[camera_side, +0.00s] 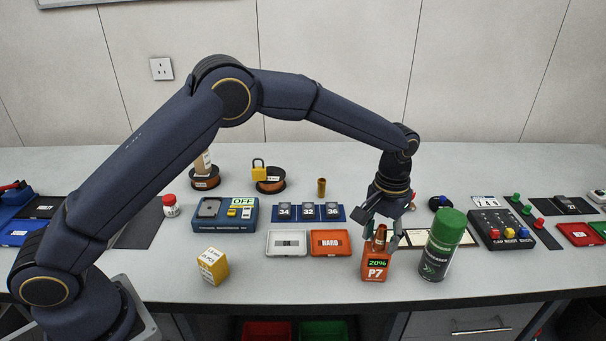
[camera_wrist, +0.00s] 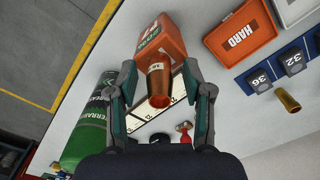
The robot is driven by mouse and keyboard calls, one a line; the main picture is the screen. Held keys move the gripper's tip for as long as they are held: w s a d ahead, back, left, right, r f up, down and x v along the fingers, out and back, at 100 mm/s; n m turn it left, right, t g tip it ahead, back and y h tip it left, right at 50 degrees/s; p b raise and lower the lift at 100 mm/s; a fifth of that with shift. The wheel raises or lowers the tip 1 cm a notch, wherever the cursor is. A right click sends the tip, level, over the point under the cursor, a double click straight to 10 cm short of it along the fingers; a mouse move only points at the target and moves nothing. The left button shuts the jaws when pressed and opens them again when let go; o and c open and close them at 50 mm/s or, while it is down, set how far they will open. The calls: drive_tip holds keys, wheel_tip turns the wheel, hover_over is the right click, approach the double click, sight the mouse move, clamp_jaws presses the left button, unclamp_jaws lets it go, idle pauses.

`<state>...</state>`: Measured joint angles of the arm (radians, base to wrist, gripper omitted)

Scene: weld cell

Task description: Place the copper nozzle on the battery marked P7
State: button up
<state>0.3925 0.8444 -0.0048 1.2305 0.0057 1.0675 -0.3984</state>
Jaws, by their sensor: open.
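The orange battery marked P7 (camera_side: 376,269) stands upright near the front of the bench, with a green 20% display. In the wrist view its orange body (camera_wrist: 172,32) is at the top. The copper nozzle (camera_side: 380,236) is upright on top of the battery, apparently resting on it. In the wrist view the nozzle (camera_wrist: 158,84) lies between my fingers, with a small label on its side. My gripper (camera_side: 382,243) is open and points down around the nozzle. In the wrist view my gripper (camera_wrist: 158,72) shows its fingers spread with gaps on both sides of the nozzle.
A green-capped spray can (camera_side: 441,246) stands close right of the battery. Orange HARD tray (camera_side: 331,243) and grey tray (camera_side: 286,244) are to the left. A brass-coloured nozzle (camera_side: 321,187) stands behind the numbered blue rack (camera_side: 307,213). A yellow box (camera_side: 213,266) is front left.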

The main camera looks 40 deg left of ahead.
sight(383, 226)
wheel_tip(383, 226, up, 12)
drive_tip(key=shift+f, duration=0.1)
drive_tip(key=s+a+r+t, duration=0.3)
drive_tip(key=s+a+r, duration=0.9)
drive_tip(key=s+a, duration=0.2)
drive_tip(key=s+a+f+t, duration=0.1)
drive_tip(key=s+a+f, duration=0.1)
drive_tip(key=s, duration=0.5)
drive_tip(key=s+a+f+t, duration=0.1)
drive_tip(key=s+a+f, duration=0.2)
drive_tip(key=s, duration=0.5)
drive_tip(key=shift+a+f+t, duration=0.3)
drive_tip(key=shift+a+f, duration=0.05)
drive_tip(key=shift+a, duration=0.4)
